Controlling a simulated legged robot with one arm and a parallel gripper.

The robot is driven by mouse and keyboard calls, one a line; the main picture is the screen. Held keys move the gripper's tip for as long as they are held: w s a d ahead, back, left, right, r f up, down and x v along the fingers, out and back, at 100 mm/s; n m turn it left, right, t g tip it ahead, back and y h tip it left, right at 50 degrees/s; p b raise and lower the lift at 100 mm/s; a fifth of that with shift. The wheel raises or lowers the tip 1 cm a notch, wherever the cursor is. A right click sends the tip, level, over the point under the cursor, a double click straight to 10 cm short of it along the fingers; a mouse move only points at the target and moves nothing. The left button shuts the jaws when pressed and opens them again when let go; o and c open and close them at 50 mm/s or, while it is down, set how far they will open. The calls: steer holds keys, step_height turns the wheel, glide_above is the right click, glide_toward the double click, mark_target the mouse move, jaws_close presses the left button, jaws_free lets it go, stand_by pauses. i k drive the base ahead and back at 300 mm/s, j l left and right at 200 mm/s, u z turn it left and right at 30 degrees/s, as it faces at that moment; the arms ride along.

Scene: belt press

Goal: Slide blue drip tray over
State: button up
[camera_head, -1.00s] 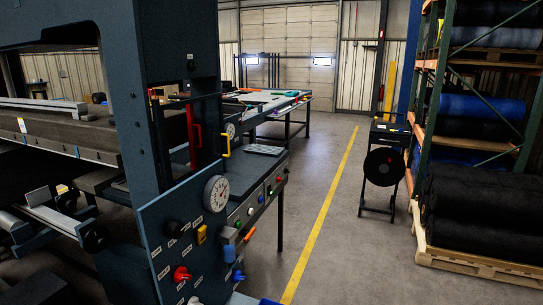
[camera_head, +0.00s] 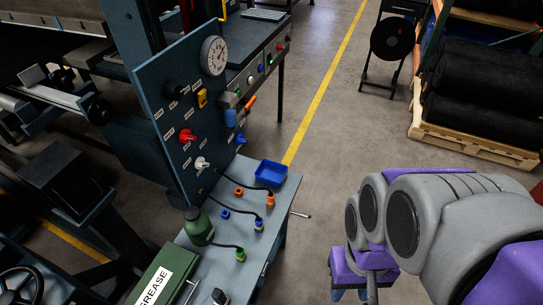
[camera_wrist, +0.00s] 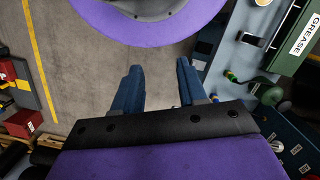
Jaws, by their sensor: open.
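The blue drip tray (camera_head: 271,173) is a small open rectangular box at the far right corner of the grey-blue bench (camera_head: 222,262), beside the upright control panel. My gripper (camera_wrist: 160,82) shows in the wrist view as two dark blue fingers spread apart with nothing between them and concrete floor beyond. In the head view my grey and purple arm is at the lower right, to the right of the bench and apart from the tray. I cannot clearly make out the tray in the wrist view.
Hoses with orange, blue and green couplings (camera_head: 240,254), a green bottle (camera_head: 198,227) and a green grease box (camera_head: 161,280) are on the bench. The floor (camera_head: 330,130) to the right is open.

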mark_target(269, 172)
steer(key=i+l+u, duration=0.2)
steer(key=u, duration=0.3)
steer(key=i+l+u, duration=0.15)
steer(key=u, duration=0.35)
steer(key=l, duration=0.1)
